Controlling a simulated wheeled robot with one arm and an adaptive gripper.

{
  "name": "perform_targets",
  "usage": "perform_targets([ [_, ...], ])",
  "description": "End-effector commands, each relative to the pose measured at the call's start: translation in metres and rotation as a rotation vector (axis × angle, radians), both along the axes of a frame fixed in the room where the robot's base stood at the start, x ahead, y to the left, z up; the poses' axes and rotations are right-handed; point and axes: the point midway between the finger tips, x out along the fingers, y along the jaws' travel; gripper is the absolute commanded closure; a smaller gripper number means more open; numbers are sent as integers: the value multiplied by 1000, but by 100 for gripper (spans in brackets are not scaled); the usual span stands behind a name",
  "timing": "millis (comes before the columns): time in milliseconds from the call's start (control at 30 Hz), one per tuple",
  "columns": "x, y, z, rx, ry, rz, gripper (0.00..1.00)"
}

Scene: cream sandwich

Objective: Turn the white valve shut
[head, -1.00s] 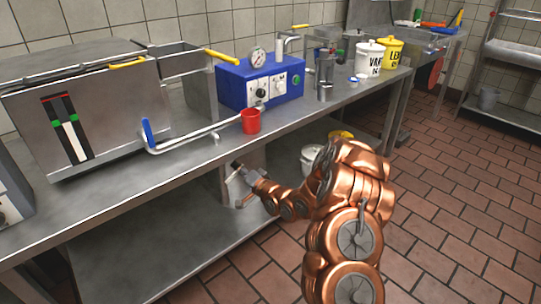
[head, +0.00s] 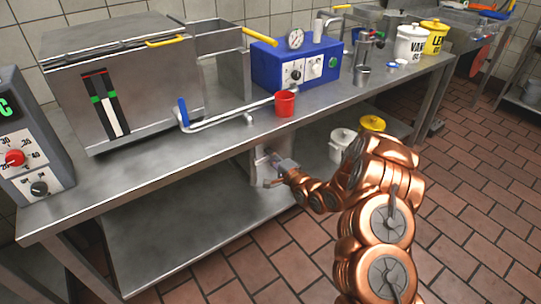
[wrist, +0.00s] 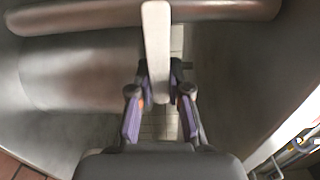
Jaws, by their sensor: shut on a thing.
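A pale, whitish flat lever (wrist: 157,45), which I take to be the white valve's handle, stands upright in the wrist view. My gripper (wrist: 160,98) has its two purple-padded fingers on either side of the lever's lower end, shut on it. A horizontal metal pipe (wrist: 80,15) runs behind the lever. In the head view my gripper (head: 268,172) is under the front edge of the steel table, by a grey metal part. The valve cannot be made out clearly there, and the table edge and my gripper hide part of that area.
A white pot (head: 342,145) is on the lower shelf. Tiled floor lies open at right.

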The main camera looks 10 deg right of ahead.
Motion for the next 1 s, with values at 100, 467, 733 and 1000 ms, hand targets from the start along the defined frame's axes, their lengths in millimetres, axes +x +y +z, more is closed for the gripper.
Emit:
perform_targets([
  [100, 0, 1, 1, 2, 0, 4, 100],
  [467, -1, 0, 0, 2, 1, 2, 68],
  [733, 0, 0, 0, 0, 1, 0, 56],
  [1000, -5, -3, -1, 0, 2, 0, 56],
])
